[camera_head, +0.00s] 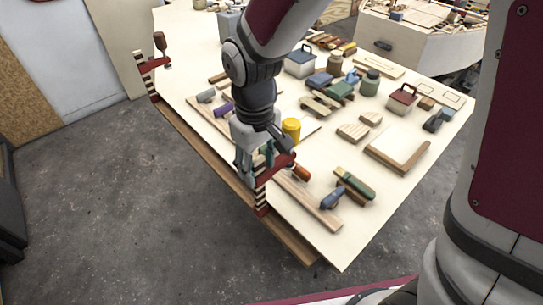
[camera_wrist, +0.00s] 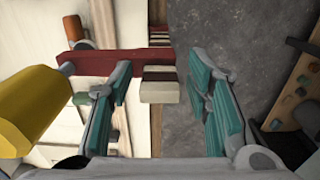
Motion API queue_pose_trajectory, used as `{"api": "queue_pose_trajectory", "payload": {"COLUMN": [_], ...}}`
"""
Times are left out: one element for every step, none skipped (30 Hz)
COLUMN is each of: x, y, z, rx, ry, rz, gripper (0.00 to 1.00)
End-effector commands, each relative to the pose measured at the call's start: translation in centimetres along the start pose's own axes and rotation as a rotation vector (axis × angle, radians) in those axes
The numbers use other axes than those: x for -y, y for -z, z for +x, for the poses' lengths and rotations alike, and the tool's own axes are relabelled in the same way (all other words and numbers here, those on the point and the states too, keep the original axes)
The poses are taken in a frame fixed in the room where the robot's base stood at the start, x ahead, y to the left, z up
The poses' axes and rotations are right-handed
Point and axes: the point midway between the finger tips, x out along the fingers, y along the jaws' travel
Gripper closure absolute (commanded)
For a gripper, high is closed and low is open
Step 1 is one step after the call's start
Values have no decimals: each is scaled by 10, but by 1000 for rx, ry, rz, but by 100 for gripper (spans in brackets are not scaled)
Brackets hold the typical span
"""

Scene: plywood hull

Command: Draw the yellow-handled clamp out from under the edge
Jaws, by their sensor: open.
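The yellow-handled clamp stands at the table's near-left edge. Its yellow handle (camera_head: 291,128) is upright above the red arm (camera_head: 280,163), and its striped dark and cream bar (camera_head: 262,198) runs down past the edge. In the wrist view the yellow handle (camera_wrist: 28,110) fills the left side and the red arm (camera_wrist: 95,63) crosses behind the left finger. My gripper (camera_head: 254,164) is over the edge by the clamp's bar end. In the wrist view its teal-padded fingers (camera_wrist: 160,72) are apart, with the striped block (camera_wrist: 158,92) between them, gaps showing on both sides.
The pale table (camera_head: 335,238) carries wood strips, an orange handle (camera_head: 301,172), a blue tool (camera_head: 333,198) and a green-topped block (camera_head: 356,184) near the clamp. A second red clamp (camera_head: 147,66) with a brown handle grips the far-left edge. Bare grey floor (camera_head: 120,200) lies left of the table.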

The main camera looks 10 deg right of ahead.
Motion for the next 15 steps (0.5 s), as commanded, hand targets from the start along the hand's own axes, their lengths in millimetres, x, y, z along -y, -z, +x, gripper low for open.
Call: {"api": "queue_pose_trajectory", "payload": {"x": [0,0,0,0,0,0,0,0,0,0,0,0,0,0,0], "y": [0,0,0,0,0,0,0,0,0,0,0,0,0,0,0], "z": [0,0,0,0,0,0,0,0,0,0,0,0,0,0,0], "rx": [0,0,0,0,0,0,0,0,0,0,0,0,-1,-1,-1], "ry": [0,0,0,0,0,0,0,0,0,0,0,0,0,0,0], "rz": [0,0,0,0,0,0,0,0,0,0,0,0,0,0,0], "gripper": [55,55,55,62,69,78,84,91,100,100,100,100,100,100,100]}}
